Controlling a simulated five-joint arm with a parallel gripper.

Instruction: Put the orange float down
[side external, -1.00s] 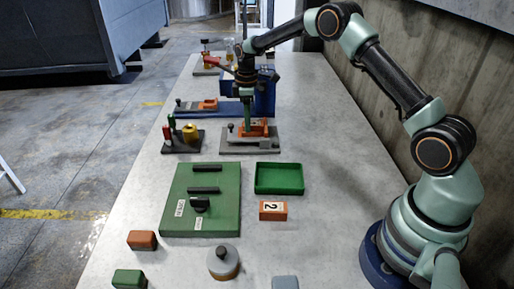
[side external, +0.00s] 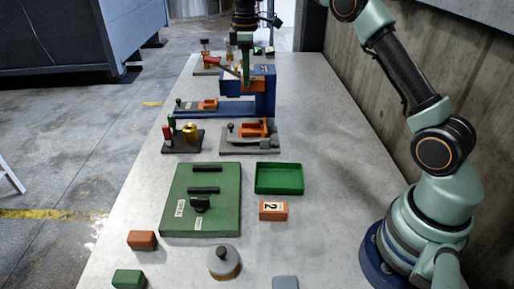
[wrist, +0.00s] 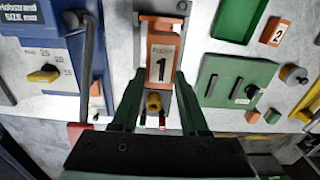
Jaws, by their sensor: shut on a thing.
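My gripper (side external: 254,82) is shut on the orange float (side external: 254,90), held raised in front of the blue machine in the side view. A grey base plate (side external: 238,148) with an orange holder (side external: 252,129) stands nearer the camera than the float. In the wrist view an orange part (wrist: 162,24) of this fixture shows beyond the float. The float's underside is hidden.
The blue machine (side external: 264,84) has a long base with an orange block (side external: 208,104). A dark plate (side external: 183,144) carries a brass cylinder (side external: 190,132). The green tray (side external: 280,179) is empty, beside a green board (side external: 223,215) and an orange block marked 2 (side external: 273,210).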

